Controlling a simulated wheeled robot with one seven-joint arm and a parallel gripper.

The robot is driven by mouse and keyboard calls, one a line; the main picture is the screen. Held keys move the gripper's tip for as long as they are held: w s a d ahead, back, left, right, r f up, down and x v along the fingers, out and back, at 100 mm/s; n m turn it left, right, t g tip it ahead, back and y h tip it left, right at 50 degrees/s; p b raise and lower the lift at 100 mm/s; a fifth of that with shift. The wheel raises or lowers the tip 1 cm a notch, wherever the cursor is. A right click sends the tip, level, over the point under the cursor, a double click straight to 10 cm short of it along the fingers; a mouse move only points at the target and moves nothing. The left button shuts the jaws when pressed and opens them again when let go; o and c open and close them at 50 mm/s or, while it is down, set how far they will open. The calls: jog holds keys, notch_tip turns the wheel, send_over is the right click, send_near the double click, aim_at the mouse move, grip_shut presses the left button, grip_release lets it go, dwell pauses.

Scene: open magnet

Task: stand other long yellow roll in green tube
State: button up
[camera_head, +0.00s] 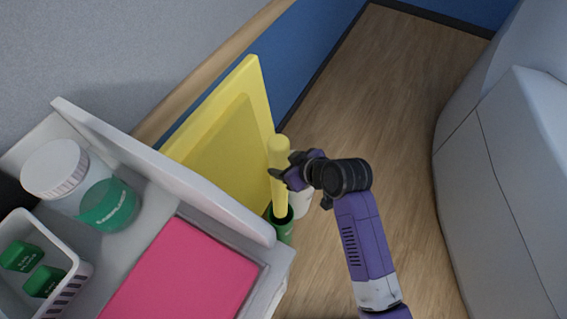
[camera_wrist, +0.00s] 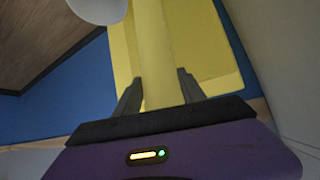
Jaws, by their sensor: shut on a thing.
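A long yellow roll (camera_head: 279,180) stands nearly upright in the head view. Its lower end is at the mouth of a green tube (camera_head: 281,231); how deep it sits inside is hidden. My gripper (camera_head: 279,172) is shut on the roll at its upper middle part. In the wrist view the roll (camera_wrist: 155,50) runs between the two fingers (camera_wrist: 158,92). A white rounded object (camera_head: 301,203) is partly seen behind the roll and below my gripper. I cannot make out another long yellow roll in either view.
Yellow panels (camera_head: 225,140) stand close behind the roll, against the blue wall. A grey-white cart (camera_head: 175,185) at the left carries a pink pad (camera_head: 190,275), a white-lidded jar (camera_head: 55,168) and a small basket (camera_head: 75,272). Wood floor at the right is clear, up to a large pale machine (camera_head: 510,170).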

aim_at(286, 200)
jog(key=shift+f+b, duration=8.35)
jog(key=shift+f, duration=3.25)
